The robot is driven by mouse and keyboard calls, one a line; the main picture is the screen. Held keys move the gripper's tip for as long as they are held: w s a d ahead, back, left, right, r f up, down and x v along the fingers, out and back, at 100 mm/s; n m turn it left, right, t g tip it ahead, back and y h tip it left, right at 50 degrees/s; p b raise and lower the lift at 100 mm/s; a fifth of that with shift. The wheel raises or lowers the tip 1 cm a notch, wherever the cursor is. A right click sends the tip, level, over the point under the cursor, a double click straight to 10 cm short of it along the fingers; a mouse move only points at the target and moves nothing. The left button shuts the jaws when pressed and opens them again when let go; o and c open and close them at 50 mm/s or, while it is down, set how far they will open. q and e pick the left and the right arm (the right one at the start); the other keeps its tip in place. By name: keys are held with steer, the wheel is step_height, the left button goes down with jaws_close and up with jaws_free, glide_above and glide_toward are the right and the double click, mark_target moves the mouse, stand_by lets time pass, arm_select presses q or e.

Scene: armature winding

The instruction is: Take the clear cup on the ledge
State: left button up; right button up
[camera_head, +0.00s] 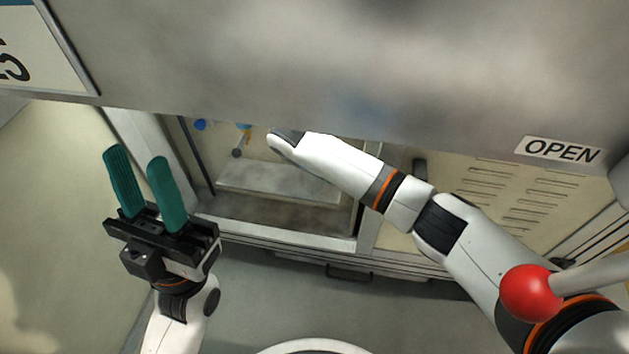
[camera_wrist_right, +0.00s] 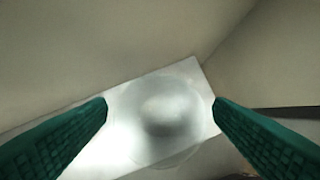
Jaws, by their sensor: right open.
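The clear cup (camera_wrist_right: 166,118) shows in the right wrist view as a round, see-through shape seen from above. It rests on a pale, bright ledge (camera_wrist_right: 90,155). My right gripper (camera_wrist_right: 160,102) is open, its two green fingers on either side of the cup in the picture with a gap to each. I cannot tell how far below the fingertips the cup is. In the head view my right arm reaches into the open cabinet, and its gripper is hidden there. My left gripper (camera_head: 135,157) is open and empty at the left, outside the cabinet.
A large grey raised door (camera_head: 330,60) spans the top of the head view. The cabinet holds a grey block (camera_head: 278,180) and small blue parts (camera_head: 200,124). A red ball knob (camera_head: 531,293) is at lower right. Plain walls (camera_wrist_right: 90,50) flank the ledge.

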steer(key=shift+w+d+f, duration=0.1)
steer(key=shift+w+f, duration=0.1)
steer(key=shift+f, duration=0.35)
steer(key=c, duration=1.1)
steer(key=shift+o, duration=0.2)
steer(key=shift+r, duration=0.1)
